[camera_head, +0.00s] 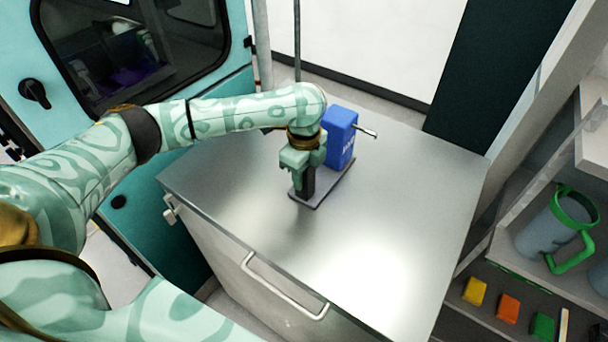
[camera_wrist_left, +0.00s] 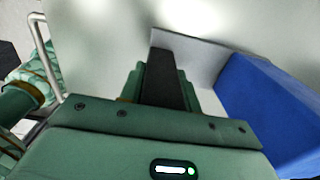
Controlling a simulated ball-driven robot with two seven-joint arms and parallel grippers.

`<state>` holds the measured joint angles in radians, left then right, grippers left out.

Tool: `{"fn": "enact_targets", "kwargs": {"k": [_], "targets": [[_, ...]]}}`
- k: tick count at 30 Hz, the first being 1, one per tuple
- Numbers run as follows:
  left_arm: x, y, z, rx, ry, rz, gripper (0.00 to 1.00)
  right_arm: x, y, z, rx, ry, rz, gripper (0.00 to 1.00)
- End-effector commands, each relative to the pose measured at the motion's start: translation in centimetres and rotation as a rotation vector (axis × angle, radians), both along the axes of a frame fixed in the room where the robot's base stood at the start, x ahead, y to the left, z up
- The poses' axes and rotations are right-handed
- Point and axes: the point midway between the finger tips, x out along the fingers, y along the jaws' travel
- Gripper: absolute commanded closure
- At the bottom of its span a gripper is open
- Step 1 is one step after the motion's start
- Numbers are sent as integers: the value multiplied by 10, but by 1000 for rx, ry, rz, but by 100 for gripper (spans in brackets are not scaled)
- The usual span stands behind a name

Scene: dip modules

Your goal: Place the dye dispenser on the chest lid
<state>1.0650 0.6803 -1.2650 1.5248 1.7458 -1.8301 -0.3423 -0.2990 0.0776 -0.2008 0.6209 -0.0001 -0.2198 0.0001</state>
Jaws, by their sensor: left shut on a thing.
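The dye dispenser (camera_head: 340,135) is a blue box with white lettering, a metal spout and a thin grey base plate. It stands upright over the middle rear of the chest's metal lid (camera_head: 400,230), with its base at or just above the surface; I cannot tell which. My left gripper (camera_head: 308,188) points down at the front left end of the base and is shut on the dispenser. In the left wrist view, the blue box (camera_wrist_left: 270,110) is right of the gripper (camera_wrist_left: 168,80), with the grey base beyond. The exact grip is partly hidden. My right gripper is not in view.
The lid is clear around the dispenser. A handle (camera_head: 285,290) is on the chest's front. On the right, shelves hold a clear green-rimmed jug (camera_head: 550,228) and yellow, orange and green blocks (camera_head: 508,308). A teal cabinet door with a dark window (camera_head: 130,50) is on the left.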

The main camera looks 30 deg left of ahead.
Motion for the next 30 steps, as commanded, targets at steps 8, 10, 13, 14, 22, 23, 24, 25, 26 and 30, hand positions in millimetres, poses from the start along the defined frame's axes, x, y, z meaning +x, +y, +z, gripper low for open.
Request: {"fn": "enact_targets", "kwargs": {"k": [8, 10, 13, 14, 22, 23, 24, 25, 26, 30], "targets": [[1, 0, 1, 1, -3, 0, 100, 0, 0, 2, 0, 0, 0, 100], [0, 1, 0, 1, -1, 0, 56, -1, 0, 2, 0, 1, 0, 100], [0, 0, -1, 1, -1, 0, 46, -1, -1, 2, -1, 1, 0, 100], [0, 0, -1, 1, -1, 0, 46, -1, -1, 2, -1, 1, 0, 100], [1, 0, 6, 0, -3, 0, 46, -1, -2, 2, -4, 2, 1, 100], [1, 0, 10, -1, -4, 1, 46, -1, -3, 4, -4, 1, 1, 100], [1, 1, 17, 0, -5, 0, 46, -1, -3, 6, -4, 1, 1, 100], [1, 1, 22, 0, -5, 0, 46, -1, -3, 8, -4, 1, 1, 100], [1, 1, 29, 0, -4, 0, 46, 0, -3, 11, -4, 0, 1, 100], [1, 0, 64, 0, -6, 0, 46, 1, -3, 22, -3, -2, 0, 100]]}}
